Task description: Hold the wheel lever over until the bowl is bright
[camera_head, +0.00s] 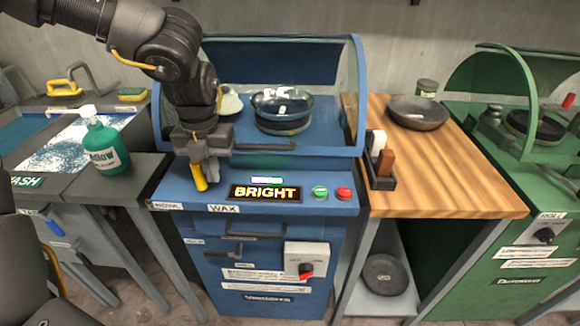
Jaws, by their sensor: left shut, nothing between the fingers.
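The bowl (282,103) is dark and shiny and sits on a round wheel (284,126) inside the blue machine's clear hood. A lit sign (265,193) on the machine's front panel reads BRIGHT, with a green bar (266,180) above it. A yellow grip (198,178), which looks like the lever's, stands at the panel's left. My left gripper (205,160) points down right over this grip, shut with nothing between its fingers. I cannot tell whether they touch. The lever's base is partly hidden. My right gripper is not in view.
Green and red buttons (332,193) sit right of the sign. A wooden table (450,180) with a dark pan (418,112) and a brush holder (380,172) stands to the right. A green bottle (105,147) stands at left, near the wash basin. A green machine (530,185) is at far right.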

